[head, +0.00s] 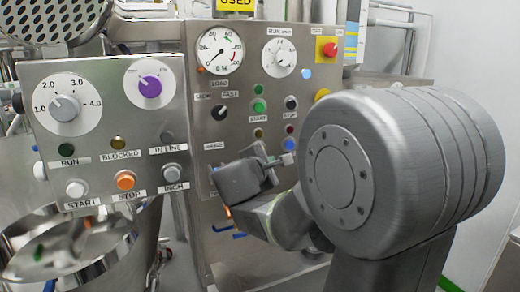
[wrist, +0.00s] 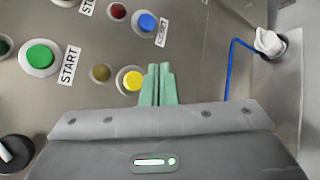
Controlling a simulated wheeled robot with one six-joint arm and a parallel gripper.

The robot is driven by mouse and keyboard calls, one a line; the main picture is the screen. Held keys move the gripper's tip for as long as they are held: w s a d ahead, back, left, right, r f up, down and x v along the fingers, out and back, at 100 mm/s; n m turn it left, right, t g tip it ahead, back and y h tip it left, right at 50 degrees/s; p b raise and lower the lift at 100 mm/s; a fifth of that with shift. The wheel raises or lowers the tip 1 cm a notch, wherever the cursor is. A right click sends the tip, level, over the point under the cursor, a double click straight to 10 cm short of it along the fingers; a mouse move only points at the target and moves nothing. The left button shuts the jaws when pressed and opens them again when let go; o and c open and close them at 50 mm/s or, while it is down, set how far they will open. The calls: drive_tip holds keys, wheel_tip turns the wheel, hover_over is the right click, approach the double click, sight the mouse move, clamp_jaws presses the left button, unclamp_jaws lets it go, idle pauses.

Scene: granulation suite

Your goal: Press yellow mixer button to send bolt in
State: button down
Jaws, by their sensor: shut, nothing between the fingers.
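The yellow button (wrist: 130,79) sits on the steel panel in the wrist view, next to a dull olive lamp (wrist: 101,72). My gripper (wrist: 158,68) is shut and empty, its two green fingers together. Its tips appear just right of the yellow button; whether they touch the panel cannot be told. In the head view my gripper (head: 289,159) is in front of the lower part of the mixer panel (head: 200,130). There the yellow button cannot be made out and seems hidden behind the gripper. No bolt can be made out.
A green START button (wrist: 40,57), a red lamp (wrist: 118,11) and a blue button (wrist: 147,22) are close by. A black knob (wrist: 14,152) and a white fitting with a blue cable (wrist: 269,42) flank the gripper. A red emergency stop (head: 329,49) is higher up.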

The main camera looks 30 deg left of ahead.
drive_tip(key=shift+w+a, duration=1.75)
drive_tip(key=shift+a, duration=0.3)
idle(0.5)
drive_tip(key=shift+w+a, duration=0.25)
drive_tip(key=shift+a, duration=0.05)
